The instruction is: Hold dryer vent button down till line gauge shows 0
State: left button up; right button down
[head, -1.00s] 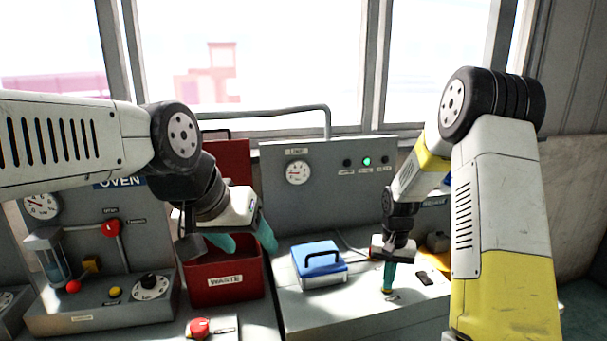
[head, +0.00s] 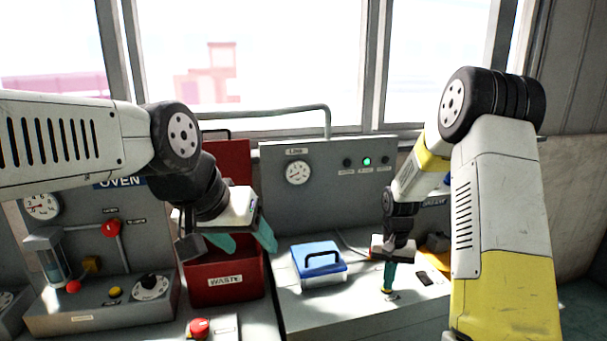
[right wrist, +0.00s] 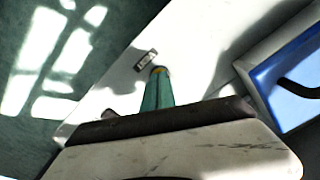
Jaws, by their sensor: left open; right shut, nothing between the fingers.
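The line gauge (head: 298,172) is a round white dial on the grey upright panel under a LINE label. Its needle is too small to read surely. My right gripper (head: 388,291) is shut, its teal fingers pointing straight down at the bench top. Its tips are on or just over a small yellowish button, mostly hidden beneath them. In the right wrist view a yellow edge of the button (right wrist: 159,69) shows at the fingertips, beside a small label plate. I cannot tell how far it is pressed. My left gripper (head: 244,243) is open and empty above the red waste bin.
A blue-lidded box (head: 319,263) stands on the bench left of my right gripper. A green lamp (head: 367,161) is lit on the panel. The red waste bin (head: 226,291) and the oven console (head: 100,313) are at the left. A dark flat item lies right of the button.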

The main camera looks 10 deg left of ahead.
dwell(0.5)
jog(key=shift+r, duration=3.5)
jog(key=s+d+r, duration=0.3)
jog(key=s, duration=0.6)
jog(key=shift+s+d, duration=0.2)
pick_arm(q)
jog(key=shift+c, duration=0.2)
